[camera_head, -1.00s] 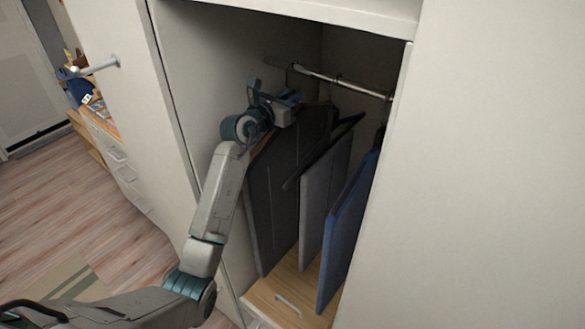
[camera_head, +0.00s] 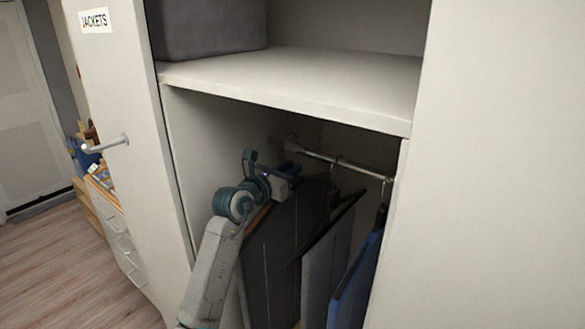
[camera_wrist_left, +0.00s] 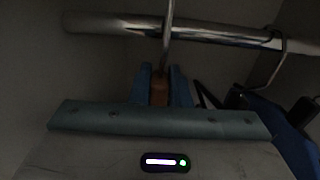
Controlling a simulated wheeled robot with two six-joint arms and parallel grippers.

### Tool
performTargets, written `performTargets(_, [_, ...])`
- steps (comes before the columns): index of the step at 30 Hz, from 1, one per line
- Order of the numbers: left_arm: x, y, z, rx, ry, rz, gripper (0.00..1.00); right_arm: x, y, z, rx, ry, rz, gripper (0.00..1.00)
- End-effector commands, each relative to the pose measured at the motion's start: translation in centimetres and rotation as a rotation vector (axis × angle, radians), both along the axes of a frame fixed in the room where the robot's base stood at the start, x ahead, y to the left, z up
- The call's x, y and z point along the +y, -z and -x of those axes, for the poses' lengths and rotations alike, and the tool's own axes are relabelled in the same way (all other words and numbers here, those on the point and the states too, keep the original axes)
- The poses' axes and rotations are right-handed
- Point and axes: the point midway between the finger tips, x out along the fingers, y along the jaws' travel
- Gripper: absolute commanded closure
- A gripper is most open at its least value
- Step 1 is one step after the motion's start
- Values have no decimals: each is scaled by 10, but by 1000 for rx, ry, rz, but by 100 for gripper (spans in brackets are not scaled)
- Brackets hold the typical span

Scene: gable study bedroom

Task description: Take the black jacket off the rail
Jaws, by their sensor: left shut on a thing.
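The black jacket (camera_head: 275,255) hangs at the left end of the row inside the wardrobe, below the metal rail (camera_head: 345,165). My left gripper (camera_head: 288,172) is at its top, close under the rail. In the left wrist view, the blue fingers (camera_wrist_left: 160,88) are shut on the brown wooden hanger neck (camera_wrist_left: 160,90). The hanger's hook (camera_wrist_left: 167,45) rises across the front of the rail (camera_wrist_left: 215,32). Its top is cut off by the picture edge, so I cannot tell whether it rests on the rail. My right gripper is not in view.
A grey garment (camera_head: 322,275) and a blue garment (camera_head: 358,285) hang to the right. A shelf (camera_head: 300,85) with a grey box (camera_head: 210,28) lies above the rail. The open door (camera_head: 125,180), labelled "JACKETS", stands at left; a pale panel (camera_head: 500,170) is at right.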

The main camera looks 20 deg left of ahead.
Motion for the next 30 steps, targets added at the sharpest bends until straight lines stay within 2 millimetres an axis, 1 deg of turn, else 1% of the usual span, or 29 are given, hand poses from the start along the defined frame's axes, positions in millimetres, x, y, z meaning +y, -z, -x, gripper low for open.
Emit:
performTargets(5, [0,-5,37,-6,0,-2,100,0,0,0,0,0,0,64])
performTargets(9, [0,-8,71,-6,1,-1,100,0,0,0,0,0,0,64])
performTargets(12, [0,-10,92,-5,0,-2,100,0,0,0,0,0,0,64])
performTargets(15, [-1,-12,108,-6,0,-1,100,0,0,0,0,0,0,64])
performTargets(18, [-1,-12,119,-4,0,-1,100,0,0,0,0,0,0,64])
performTargets(21, [-1,-14,125,-5,1,1,100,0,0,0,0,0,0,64])
performTargets(30, [-1,-14,129,-5,0,2,100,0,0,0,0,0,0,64])
